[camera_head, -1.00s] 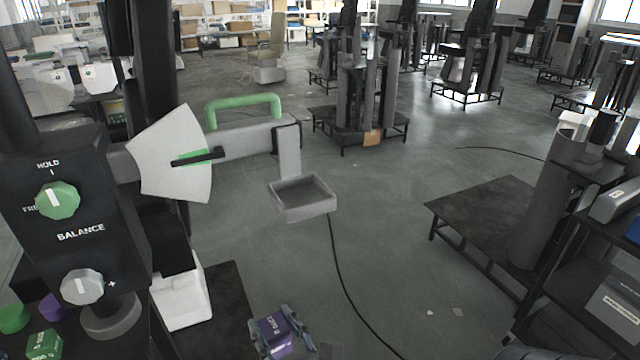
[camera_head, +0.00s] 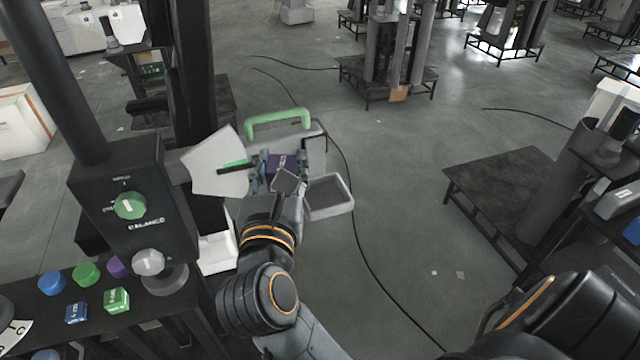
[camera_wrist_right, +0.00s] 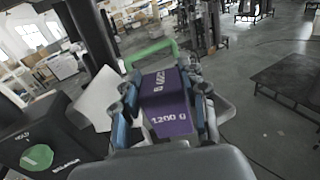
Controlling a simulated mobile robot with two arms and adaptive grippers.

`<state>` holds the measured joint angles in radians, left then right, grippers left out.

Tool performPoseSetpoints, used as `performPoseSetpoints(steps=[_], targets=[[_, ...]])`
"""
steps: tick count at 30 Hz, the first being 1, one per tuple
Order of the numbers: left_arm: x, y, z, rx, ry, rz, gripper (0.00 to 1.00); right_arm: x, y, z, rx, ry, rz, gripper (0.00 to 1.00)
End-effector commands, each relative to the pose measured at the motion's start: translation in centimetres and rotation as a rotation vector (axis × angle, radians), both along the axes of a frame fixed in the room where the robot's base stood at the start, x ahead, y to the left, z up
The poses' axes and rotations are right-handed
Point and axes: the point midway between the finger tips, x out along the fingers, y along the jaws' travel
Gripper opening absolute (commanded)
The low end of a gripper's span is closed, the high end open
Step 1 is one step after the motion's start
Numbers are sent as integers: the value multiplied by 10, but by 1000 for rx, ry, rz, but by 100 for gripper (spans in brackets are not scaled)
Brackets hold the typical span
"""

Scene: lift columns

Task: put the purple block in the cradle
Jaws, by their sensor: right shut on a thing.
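The purple block (camera_head: 281,168) is held between the fingers of my right gripper (camera_head: 276,172), which is shut on it. In the right wrist view the purple block (camera_wrist_right: 167,103) has white lettering, "1200 g", on its near face. The cradle, taken as the grey open tray (camera_head: 333,212) at the end of the balance arm, is to the right of the gripper and looks empty. Part of the tray is hidden behind the gripper in the wrist view. The block is apart from the tray's inside, in front of the arm in the head view. My left gripper is not in view.
The balance has a green handle (camera_head: 278,122), a white fan-shaped dial plate (camera_head: 212,165) and a black box with knobs (camera_head: 135,200). Several coloured blocks and caps, such as a green block (camera_head: 116,300), stand on the dark bench at lower left. Open floor lies right of the tray.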

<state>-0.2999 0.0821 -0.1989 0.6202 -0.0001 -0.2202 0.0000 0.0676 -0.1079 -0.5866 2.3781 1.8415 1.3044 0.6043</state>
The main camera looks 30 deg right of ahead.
Motion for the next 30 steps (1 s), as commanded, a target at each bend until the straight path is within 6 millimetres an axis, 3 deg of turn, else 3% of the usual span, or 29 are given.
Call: performPoseSetpoints(steps=[5,16,21,30], targets=[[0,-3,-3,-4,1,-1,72,7,-17,-3,-9,-7,-11,0],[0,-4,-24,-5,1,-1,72,43,-85,-37,-11,-9,-11,0],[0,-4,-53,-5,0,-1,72,53,-102,-70,-8,-9,-7,0],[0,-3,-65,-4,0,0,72,61,-116,-84,-5,-10,-6,0]])
